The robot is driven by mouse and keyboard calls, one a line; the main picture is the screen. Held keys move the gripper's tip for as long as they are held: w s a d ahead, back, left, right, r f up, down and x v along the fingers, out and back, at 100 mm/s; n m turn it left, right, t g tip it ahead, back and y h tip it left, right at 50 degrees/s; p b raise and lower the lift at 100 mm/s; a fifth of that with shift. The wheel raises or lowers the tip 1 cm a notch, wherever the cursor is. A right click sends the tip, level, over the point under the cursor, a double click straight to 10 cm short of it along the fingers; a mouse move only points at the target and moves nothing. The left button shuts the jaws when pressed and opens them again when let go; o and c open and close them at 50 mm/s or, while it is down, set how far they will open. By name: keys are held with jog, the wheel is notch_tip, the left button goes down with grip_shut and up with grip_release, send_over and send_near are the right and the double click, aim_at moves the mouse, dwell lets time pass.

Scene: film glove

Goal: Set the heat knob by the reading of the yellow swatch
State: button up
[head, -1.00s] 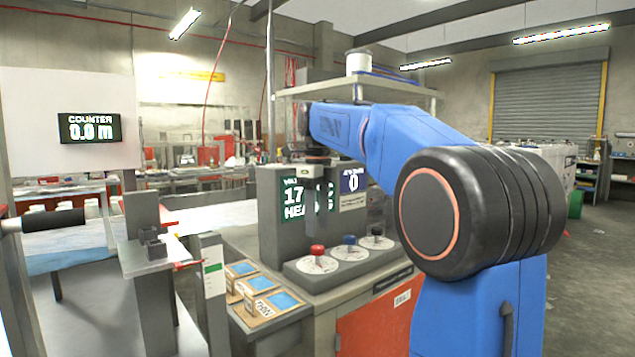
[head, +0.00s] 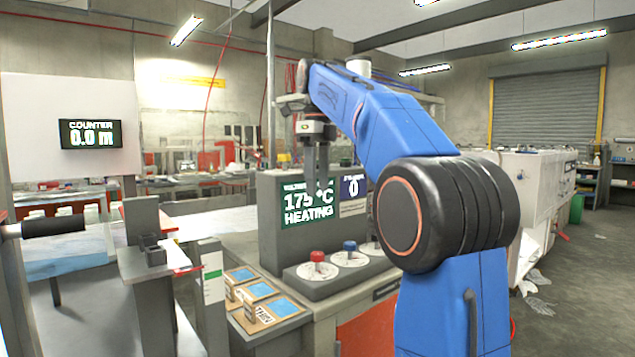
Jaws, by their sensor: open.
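The heat knob is probably the red knob (head: 317,256) on a white dial, on the grey panel below the display. A blue knob (head: 349,246) sits to its right, and a third dial is mostly behind my arm. The green display (head: 299,205) reads about 175 °C and HEATING; my fingers partly cover the digits. My gripper (head: 320,190) is open and empty, pointing down in front of the display, above the knobs and apart from them. I cannot make out a yellow swatch. Several wooden holders with blue faces (head: 284,306) lie left of the knobs.
A blue counter display (head: 352,187) shows 0. A black counter board (head: 91,134) at the left reads 0.0 m. A grey post (head: 212,290) stands left of the holders. White scraps (head: 537,290) lie on the floor at the right, where the floor is otherwise mostly open.

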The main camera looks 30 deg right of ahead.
jog(key=n, duration=3.1)
send_near(317, 253)
notch_tip(317, 253, down, 8)
jog(key=shift+s+f, duration=0.1)
jog(key=c, duration=1.1)
jog(key=shift+o, duration=0.3)
